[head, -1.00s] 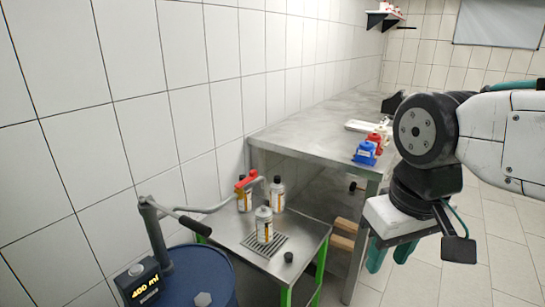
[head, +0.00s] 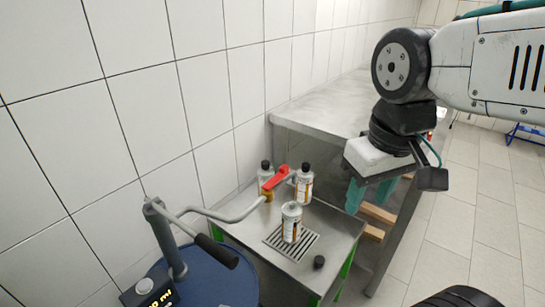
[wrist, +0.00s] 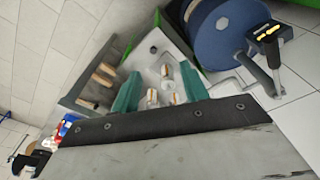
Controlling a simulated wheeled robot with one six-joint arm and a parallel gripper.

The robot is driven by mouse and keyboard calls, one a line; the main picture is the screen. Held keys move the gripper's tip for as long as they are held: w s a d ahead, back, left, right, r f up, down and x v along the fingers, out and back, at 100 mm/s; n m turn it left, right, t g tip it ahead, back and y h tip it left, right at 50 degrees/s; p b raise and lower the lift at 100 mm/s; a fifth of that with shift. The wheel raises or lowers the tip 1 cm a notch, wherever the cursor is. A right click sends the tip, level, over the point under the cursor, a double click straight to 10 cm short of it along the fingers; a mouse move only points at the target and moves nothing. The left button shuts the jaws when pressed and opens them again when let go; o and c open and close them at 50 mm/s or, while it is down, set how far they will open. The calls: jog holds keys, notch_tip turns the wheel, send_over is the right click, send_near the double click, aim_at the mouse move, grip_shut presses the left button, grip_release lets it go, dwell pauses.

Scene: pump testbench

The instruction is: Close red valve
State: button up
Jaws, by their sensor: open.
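The red valve handle (head: 275,177) sits on a brass-coloured body at the end of the grey pipe (head: 230,217) from the blue drum's pump. It slants up to the right, above the small steel cart. A white bottle (head: 291,222) stands on the cart's drain grate below and to the right of the valve. My gripper (head: 368,196) has teal fingers pointing down, apart and empty. It hangs to the right of the valve, clear of it. In the wrist view, my gripper (wrist: 160,90) frames the cart and bottles; the valve handle is too small to make out there.
Two more bottles (head: 304,185) (head: 265,172) stand close to the valve. A black cap (head: 319,262) lies on the cart's front. The blue drum (head: 215,283) and pump lever (head: 216,250) are at left.

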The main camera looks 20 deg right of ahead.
jog(key=w+a+r+n, duration=0.1)
jog(key=w+n, duration=0.2)
jog(key=w, duration=1)
jog(key=n+g, duration=0.1)
jog(key=n, duration=0.2)
send_near(284, 166)
jog(key=shift+s+f, duration=0.15)
jog(key=shift+s, duration=0.1)
jog(key=shift+w+f, duration=0.2)
jog(key=shift+w, duration=0.05)
jog(key=shift+w+f, duration=0.1)
jog(key=shift+f, duration=0.3)
notch_tip(284, 166, down, 7)
jog(key=shift+c, duration=0.4)
grip_shut()
